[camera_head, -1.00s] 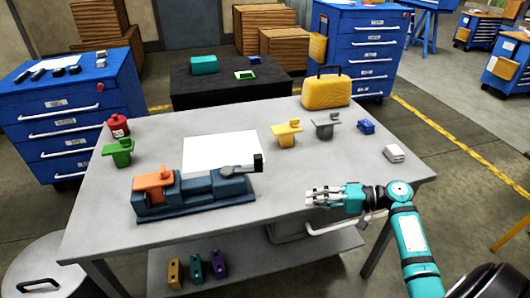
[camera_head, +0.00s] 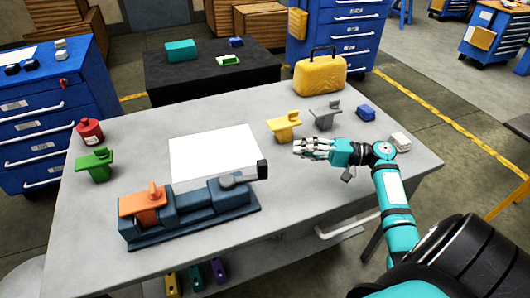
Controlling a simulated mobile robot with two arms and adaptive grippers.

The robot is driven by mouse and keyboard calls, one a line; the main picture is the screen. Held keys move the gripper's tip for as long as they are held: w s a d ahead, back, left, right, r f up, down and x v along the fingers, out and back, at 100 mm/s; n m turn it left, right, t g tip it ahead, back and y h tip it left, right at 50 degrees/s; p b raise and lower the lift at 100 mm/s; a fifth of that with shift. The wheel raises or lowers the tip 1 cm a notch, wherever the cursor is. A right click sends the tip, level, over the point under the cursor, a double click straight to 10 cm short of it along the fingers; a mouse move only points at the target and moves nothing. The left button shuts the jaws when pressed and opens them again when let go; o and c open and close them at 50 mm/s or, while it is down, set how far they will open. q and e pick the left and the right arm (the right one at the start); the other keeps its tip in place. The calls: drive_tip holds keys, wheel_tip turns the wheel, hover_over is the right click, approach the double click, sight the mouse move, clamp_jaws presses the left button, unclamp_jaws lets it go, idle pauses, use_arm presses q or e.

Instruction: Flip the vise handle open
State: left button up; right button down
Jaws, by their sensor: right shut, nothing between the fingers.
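The vise (camera_head: 190,213) sits on the grey table at the front left, with a blue-grey body and an orange block (camera_head: 145,201) at its left end. Its grey handle (camera_head: 238,179) points right and ends in a black grip (camera_head: 262,170). My right gripper (camera_head: 298,147) is shut and empty above the table, to the right of the black grip and apart from it. Its fingers point left. My left gripper is not in view.
A white sheet (camera_head: 213,151) lies behind the vise. Yellow (camera_head: 283,128) and grey (camera_head: 324,114) brackets stand behind my right gripper. A yellow case (camera_head: 320,75) stands at the back edge, a red canister (camera_head: 89,131) and green bracket (camera_head: 94,164) at the left.

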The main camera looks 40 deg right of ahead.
drive_tip(key=p+x, duration=0.3)
drive_tip(key=x, duration=0.7)
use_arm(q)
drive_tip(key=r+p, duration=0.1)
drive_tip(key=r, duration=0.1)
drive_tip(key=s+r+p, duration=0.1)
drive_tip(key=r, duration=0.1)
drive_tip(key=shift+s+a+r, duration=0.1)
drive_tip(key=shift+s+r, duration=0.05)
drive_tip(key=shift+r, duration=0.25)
use_arm(e)
drive_tip(key=s, duration=0.1)
drive_tip(key=s+a, duration=0.1)
drive_tip(key=s, duration=0.1)
drive_tip(key=shift+s+a, duration=0.35)
drive_tip(key=shift+s, duration=0.05)
